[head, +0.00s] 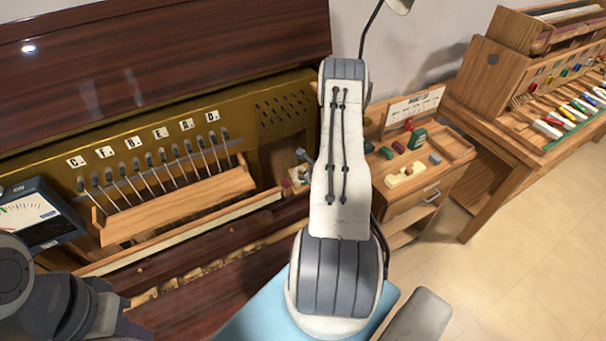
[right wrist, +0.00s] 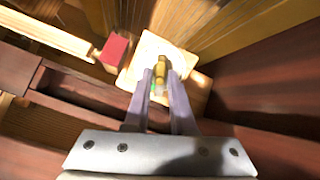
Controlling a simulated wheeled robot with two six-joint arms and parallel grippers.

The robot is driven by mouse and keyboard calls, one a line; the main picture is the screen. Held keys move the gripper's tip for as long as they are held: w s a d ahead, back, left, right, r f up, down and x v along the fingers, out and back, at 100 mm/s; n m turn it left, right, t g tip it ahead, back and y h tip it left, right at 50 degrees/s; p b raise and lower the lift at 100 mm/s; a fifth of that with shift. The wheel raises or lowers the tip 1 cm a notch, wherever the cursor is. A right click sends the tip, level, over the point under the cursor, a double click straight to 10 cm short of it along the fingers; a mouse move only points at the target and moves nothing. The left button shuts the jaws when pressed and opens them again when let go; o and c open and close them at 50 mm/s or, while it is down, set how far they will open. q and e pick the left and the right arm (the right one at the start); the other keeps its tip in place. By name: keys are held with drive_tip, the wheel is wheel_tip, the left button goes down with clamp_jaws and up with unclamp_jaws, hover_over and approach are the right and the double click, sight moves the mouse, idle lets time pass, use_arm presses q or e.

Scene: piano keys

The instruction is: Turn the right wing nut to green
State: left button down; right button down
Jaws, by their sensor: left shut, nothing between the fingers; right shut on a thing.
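In the right wrist view a brass wing nut (right wrist: 161,68) stands on a pale cream plate (right wrist: 150,50) with a wooden edge. My right gripper (right wrist: 161,77) is shut on the wing nut, one grey finger on each side. A small green patch shows between the fingers, partly covered by them. A red block (right wrist: 114,49) sits just left of the plate. In the head view my right arm hides most of this spot at the piano's right end. My left gripper (head: 112,312) is at the lower left, shut and empty, in front of the piano. Which way the nut points is unclear.
The open piano has a row of lettered levers above a wooden rail (head: 175,203). A dial meter (head: 42,212) stands at its left end. A small wooden cabinet (head: 405,205) with small items is at right, beside a bench with coloured keys (head: 565,115).

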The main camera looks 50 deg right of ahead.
drive_tip(key=shift+r+m, duration=0.1)
drive_tip(key=shift+m, duration=0.3)
drive_tip(key=shift+m+p, duration=0.45)
drive_tip(key=shift+m, duration=0.15)
drive_tip(key=c, duration=0.7)
unclamp_jaws()
drive_tip(key=shift+p+v, duration=1.25)
drive_tip(key=shift+v, duration=0.2)
drive_tip(key=shift+p+v, duration=3.1)
drive_tip(key=shift+v, duration=0.9)
